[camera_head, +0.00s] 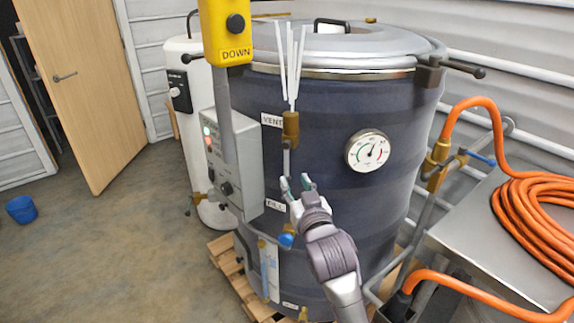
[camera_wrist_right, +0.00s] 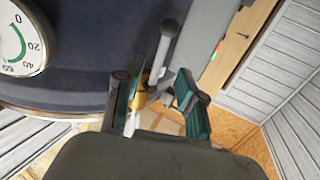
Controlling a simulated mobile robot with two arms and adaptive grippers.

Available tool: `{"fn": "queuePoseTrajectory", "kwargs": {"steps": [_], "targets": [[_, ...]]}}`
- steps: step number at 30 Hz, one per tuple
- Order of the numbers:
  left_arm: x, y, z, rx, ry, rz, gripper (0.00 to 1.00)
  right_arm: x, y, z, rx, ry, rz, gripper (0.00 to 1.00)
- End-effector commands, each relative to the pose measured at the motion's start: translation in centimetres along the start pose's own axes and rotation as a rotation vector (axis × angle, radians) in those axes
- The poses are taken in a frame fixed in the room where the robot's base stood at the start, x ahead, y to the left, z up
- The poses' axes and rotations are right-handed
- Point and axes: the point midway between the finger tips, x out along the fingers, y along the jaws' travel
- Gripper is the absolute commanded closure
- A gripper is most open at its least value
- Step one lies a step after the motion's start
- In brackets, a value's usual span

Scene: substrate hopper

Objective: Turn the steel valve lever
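A brass valve (camera_head: 290,128) sits on the dark tank (camera_head: 330,215) beside the VENT label. A short steel lever (camera_head: 286,161) hangs down from it. My right gripper (camera_head: 296,183) is just below the lever's lower end, fingers pointing up. In the right wrist view its two fingers (camera_wrist_right: 158,100) are apart. A grey rod with a rounded end (camera_wrist_right: 167,32), which looks like the lever, and some brass (camera_wrist_right: 140,100) show in line with the gap. I cannot tell whether the fingers touch the lever. My left gripper is out of view.
Several white streaks (camera_head: 291,60) rise from the valve. A round gauge (camera_head: 367,151) is to the right, a control box (camera_head: 232,165) to the left. A blue-handled valve (camera_head: 287,240) is below. A yellow DOWN pendant (camera_head: 225,30) hangs in front. Orange hose (camera_head: 540,215) lies on the right table.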

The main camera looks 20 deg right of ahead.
Motion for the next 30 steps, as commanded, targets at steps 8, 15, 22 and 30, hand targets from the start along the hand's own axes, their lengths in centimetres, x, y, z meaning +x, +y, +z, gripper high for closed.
{"fn": "queuePoseTrajectory", "kwargs": {"steps": [8,15,22,30], "targets": [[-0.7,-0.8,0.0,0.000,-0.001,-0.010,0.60,5.6,0.0,-0.2,-0.001,0.000,-0.001,0.61],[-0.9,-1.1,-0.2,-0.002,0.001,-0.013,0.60,7.8,0.0,0.0,0.000,0.000,-0.001,0.61],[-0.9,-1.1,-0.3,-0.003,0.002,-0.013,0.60,8.1,0.0,0.1,0.000,-0.001,-0.001,0.61],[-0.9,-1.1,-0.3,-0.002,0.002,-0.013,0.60,8.0,0.0,0.1,0.000,-0.001,-0.001,0.91]]}}
